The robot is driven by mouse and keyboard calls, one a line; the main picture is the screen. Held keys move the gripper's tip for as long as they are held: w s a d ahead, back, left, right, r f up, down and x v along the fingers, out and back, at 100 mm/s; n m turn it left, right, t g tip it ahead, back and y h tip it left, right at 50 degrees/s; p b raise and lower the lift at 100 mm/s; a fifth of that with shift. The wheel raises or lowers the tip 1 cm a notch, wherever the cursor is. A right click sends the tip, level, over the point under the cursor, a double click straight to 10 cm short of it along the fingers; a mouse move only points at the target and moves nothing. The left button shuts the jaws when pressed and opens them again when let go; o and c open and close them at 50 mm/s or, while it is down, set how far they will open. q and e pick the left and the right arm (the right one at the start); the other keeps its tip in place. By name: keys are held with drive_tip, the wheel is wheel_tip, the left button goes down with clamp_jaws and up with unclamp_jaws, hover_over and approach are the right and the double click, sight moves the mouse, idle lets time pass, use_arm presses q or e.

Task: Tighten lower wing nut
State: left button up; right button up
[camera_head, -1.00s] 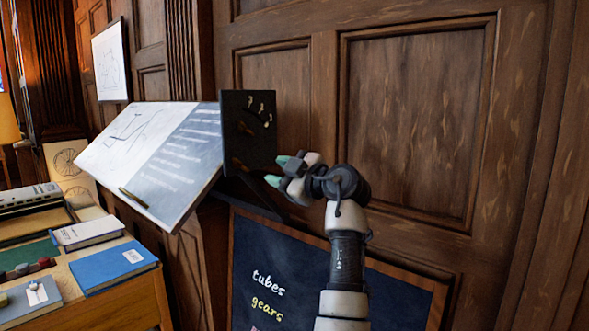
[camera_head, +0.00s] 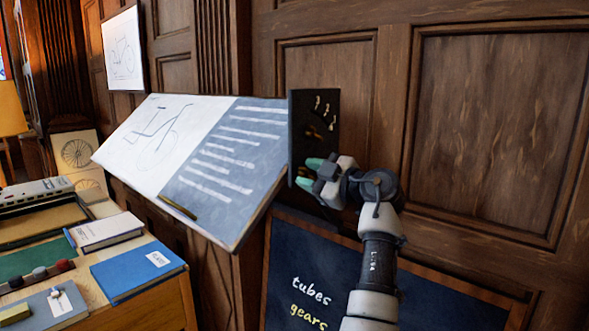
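A dark upright plate (camera_head: 330,150) stands at the right edge of the tilted drafting board (camera_head: 205,160). Its upper wing nut (camera_head: 314,131), brownish, sits below several pale curved marks. The lower wing nut (camera_head: 303,171) is a small brown patch at the plate's lower part, mostly hidden by my gripper.
A desk at the lower left holds a blue book (camera_head: 135,270), a white-topped book (camera_head: 105,231) and other items. A dark chalkboard (camera_head: 430,295) with writing stands below the plate. Wood panelling (camera_head: 490,130) is close behind.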

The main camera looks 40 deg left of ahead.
use_arm(q)
drive_tip(key=shift+d, duration=0.25)
drive_tip(key=shift+c, duration=1.1)
clamp_jaws()
drive_tip(key=shift+r, duration=0.1)
use_arm(e)
drive_tip(key=shift+d, duration=0.35)
